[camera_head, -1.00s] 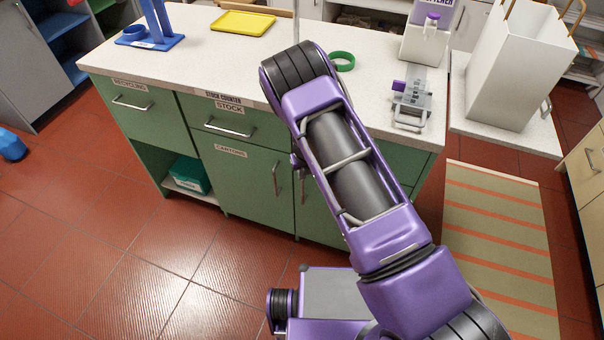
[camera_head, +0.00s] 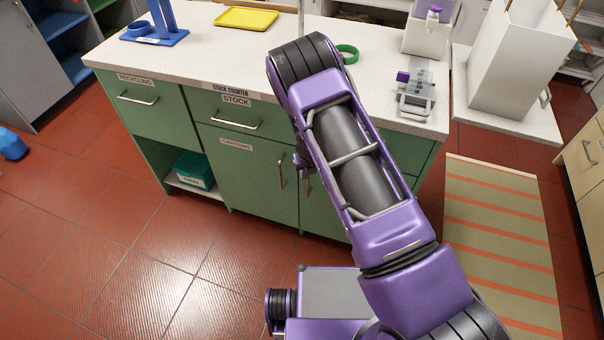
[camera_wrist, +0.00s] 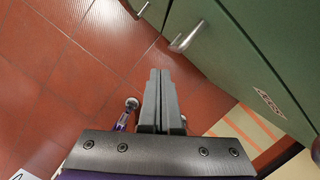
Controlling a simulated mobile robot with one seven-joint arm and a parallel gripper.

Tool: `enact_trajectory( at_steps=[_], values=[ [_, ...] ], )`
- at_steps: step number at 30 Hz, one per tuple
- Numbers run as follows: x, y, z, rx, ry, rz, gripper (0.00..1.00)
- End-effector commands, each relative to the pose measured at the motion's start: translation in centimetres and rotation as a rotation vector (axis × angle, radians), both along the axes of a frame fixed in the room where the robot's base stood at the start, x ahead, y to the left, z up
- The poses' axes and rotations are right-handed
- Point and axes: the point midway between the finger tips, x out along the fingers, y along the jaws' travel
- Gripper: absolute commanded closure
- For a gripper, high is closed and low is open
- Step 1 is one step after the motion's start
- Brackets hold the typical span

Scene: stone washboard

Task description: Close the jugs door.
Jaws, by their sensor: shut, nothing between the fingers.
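The green stock counter has a cartons door (camera_head: 245,175) with an upright handle, and it looks flush. The door to its right (camera_head: 317,212) is mostly hidden behind my arm in the head view. In the wrist view, a green door (camera_wrist: 232,65) with a metal handle (camera_wrist: 187,37) and a small slanted label (camera_wrist: 268,103), too small to read surely, lies right of my gripper. I cannot tell whether it is fully shut. My gripper (camera_wrist: 161,74) is shut and empty, its fingers together, left of that door and apart from its handle. My arm hides it in the head view.
The counter top (camera_head: 215,65) holds a yellow tray (camera_head: 246,17), a blue stand (camera_head: 160,30), a green ring (camera_head: 347,53) and a grey device (camera_head: 415,92). A striped rug (camera_head: 500,230) lies at right.

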Motion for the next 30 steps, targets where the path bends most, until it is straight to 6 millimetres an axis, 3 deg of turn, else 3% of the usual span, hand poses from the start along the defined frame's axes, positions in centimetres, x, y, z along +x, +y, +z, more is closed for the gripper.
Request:
enact_trajectory(
  at_steps=[2,3,6,12,18,25,30],
  values=[
    [-0.1,-0.3,0.1,0.000,0.000,-0.002,1.00],
    [-0.2,0.0,1.9,0.001,-0.005,0.001,1.00],
    [-0.9,0.2,4.3,0.000,-0.003,0.002,1.00],
    [-1.9,0.5,7.9,0.001,-0.001,0.001,1.00],
    [-2.3,0.5,9.5,0.000,-0.001,0.001,1.00],
    [-2.3,0.6,9.8,0.001,-0.001,0.000,1.00],
    [-0.5,1.9,12.2,0.047,-0.043,-0.026,1.00]
  ],
)
